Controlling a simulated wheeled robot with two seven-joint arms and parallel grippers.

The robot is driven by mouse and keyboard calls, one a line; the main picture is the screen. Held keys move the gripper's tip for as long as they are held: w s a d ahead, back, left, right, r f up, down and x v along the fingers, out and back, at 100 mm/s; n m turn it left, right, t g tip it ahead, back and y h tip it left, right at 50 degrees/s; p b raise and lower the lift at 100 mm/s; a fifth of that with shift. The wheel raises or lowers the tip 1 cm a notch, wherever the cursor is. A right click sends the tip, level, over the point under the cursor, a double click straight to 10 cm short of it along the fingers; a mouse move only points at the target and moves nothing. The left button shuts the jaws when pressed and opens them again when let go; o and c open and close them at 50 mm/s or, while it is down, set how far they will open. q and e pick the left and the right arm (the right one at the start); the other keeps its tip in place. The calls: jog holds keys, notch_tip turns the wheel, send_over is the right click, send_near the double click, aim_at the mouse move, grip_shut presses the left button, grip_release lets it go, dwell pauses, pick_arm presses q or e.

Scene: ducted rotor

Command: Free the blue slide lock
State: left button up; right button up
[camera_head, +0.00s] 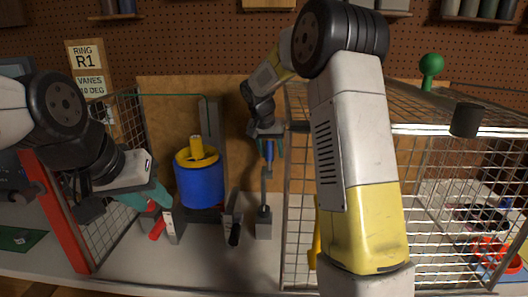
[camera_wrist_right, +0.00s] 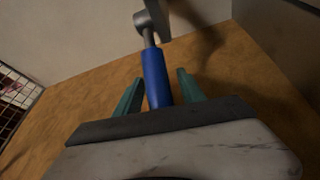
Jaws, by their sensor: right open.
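The blue slide lock (camera_head: 268,153) appears as a short blue cylinder on a thin grey stem above an upright grey post (camera_head: 264,215). In the right wrist view the blue cylinder (camera_wrist_right: 156,76) lies between the two teal fingers of my right gripper (camera_wrist_right: 158,90), with a gap visible on each side. My right gripper (camera_head: 268,148) is open around it. My left gripper (camera_head: 160,198) has its teal fingertips beside a grey block (camera_head: 170,225) and a red handle (camera_head: 157,228). Whether its fingers hold anything is not clear.
A blue drum with a yellow hub (camera_head: 200,186) stands between my grippers. A black-handled lever (camera_head: 234,225) stands right of it. A wire cage (camera_head: 440,215) fills the right, with a green knob (camera_head: 431,66) on top. A red frame post (camera_head: 58,212) stands left.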

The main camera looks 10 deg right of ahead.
grip_shut()
dwell(1.4)
